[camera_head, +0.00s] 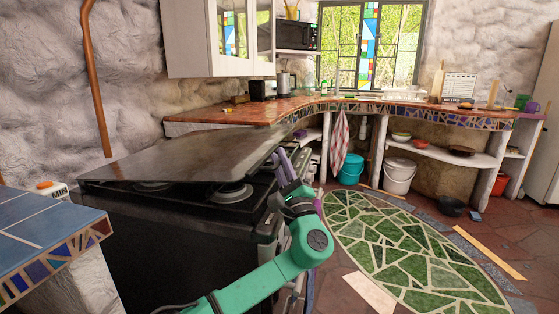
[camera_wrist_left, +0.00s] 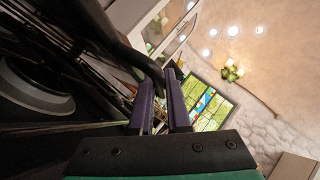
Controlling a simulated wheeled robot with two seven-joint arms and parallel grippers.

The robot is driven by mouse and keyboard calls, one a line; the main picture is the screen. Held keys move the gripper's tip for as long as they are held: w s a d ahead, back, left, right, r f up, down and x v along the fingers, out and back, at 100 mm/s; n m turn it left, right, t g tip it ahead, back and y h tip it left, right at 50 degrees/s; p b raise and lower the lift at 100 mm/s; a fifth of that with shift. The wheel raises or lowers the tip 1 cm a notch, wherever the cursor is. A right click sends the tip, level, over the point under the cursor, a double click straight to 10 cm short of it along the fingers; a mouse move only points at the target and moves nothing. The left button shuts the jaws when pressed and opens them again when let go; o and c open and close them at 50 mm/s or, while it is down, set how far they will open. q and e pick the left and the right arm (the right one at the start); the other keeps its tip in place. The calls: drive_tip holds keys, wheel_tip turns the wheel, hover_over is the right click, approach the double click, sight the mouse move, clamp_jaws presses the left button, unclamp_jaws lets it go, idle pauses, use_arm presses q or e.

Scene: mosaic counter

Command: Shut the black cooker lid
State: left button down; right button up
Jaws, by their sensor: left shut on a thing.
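The black cooker lid (camera_head: 190,158) is a dark glossy panel over the black cooker (camera_head: 160,240) in the head view. It is tilted at a low angle, with a gap below it in which the burners (camera_head: 232,193) show. My left gripper (camera_head: 283,160) is at the lid's right edge, its purple fingers close together. In the left wrist view my left gripper (camera_wrist_left: 162,105) is shut on a dark bar-like edge of the lid (camera_wrist_left: 137,58). The exact contact is partly hidden by the fingers. My right gripper is not in view.
A blue tiled counter (camera_head: 40,235) stands at the near left. A mosaic-edged counter (camera_head: 330,103) curves along the back. A green mosaic floor patch (camera_head: 400,250) lies right of the cooker, with open floor around it. A blue bucket (camera_head: 351,169) and a white bucket (camera_head: 399,176) stand below the counter.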

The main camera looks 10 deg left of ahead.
use_arm(q)
drive_tip(key=c, duration=0.9)
unclamp_jaws()
drive_tip(key=shift+d, duration=0.1)
drive_tip(key=v, duration=1.4)
drive_tip(key=shift+s+f, duration=0.15)
drive_tip(key=shift+s, duration=0.05)
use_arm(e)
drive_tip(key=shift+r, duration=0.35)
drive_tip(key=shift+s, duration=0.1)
